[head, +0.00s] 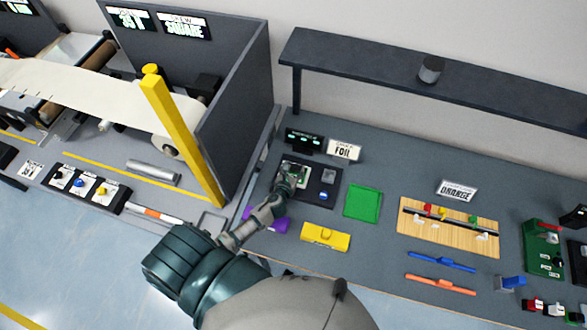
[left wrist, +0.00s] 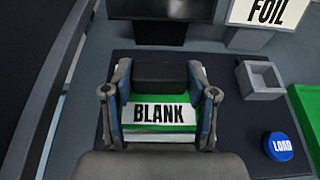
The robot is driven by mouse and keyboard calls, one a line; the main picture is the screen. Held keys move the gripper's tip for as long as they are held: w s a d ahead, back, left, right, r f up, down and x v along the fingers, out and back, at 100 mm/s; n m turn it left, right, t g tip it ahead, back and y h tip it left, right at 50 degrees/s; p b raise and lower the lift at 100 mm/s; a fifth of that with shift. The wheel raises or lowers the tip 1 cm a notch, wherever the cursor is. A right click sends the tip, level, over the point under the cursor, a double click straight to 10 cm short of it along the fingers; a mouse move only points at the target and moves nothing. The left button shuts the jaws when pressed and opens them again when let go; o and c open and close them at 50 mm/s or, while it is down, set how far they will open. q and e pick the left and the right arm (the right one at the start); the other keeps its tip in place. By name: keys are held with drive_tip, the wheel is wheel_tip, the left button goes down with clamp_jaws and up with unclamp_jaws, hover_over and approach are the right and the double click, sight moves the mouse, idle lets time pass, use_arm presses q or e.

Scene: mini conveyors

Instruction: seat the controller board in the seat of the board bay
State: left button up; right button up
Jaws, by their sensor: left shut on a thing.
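The controller board, green with a white label reading BLANK (left wrist: 178,128), sits between the two fingers of my left gripper (left wrist: 160,105), which is shut on it. A dark block stands up at its far side. In the head view my left gripper (head: 286,187) is over the left part of the dark plate of the board bay (head: 322,198). The board shows there (head: 294,169) only in part. The gripper hides the seat, so I cannot tell whether the board rests in it or hangs just above. My right gripper is not in view.
A blue LOAD button (left wrist: 280,147) and a small grey square holder (left wrist: 262,79) are on the plate's right. A FOIL sign (head: 344,149) and a dark display (head: 304,141) stand behind. A green square (head: 363,203), a yellow block (head: 325,237) and a purple piece (head: 272,222) lie nearby.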

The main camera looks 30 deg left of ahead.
use_arm(q)
drive_tip(key=shift+a+f, duration=0.2)
drive_tip(key=shift+f, duration=0.15)
drive_tip(key=shift+d, duration=0.2)
drive_tip(key=o, duration=1.4)
drive_tip(key=shift+a, duration=0.15)
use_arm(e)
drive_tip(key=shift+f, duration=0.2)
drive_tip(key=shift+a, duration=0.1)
use_arm(q)
drive_tip(key=shift+s, duration=0.1)
drive_tip(key=v, duration=1.2)
drive_tip(key=shift+f, duration=0.1)
